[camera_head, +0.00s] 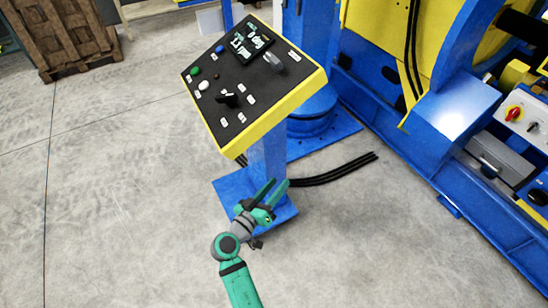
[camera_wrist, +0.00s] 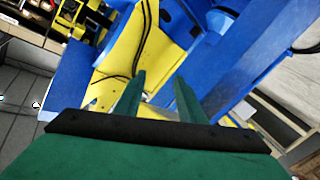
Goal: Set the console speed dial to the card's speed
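The console (camera_head: 212,108) is a tilted black panel with a yellow edge on a blue post. Its display (camera_head: 246,45) shows white text, which I read only in part. A black knob (camera_head: 229,98) with a white mark sits in the lower middle of the panel; I cannot tell if it is the speed dial. No card can be made out for certain. My gripper (camera_head: 268,195) is green, below the panel and in front of the post's blue base. In the wrist view its two fingers (camera_wrist: 158,97) stand apart with nothing between them.
Green, white, blue and brown buttons and a grey switch (camera_head: 274,62) share the panel. Black cables (camera_head: 335,174) run along the floor right of the post. A large blue and yellow machine (camera_head: 430,130) stands at right. The floor at left is clear up to a wooden pallet stack (camera_head: 65,35).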

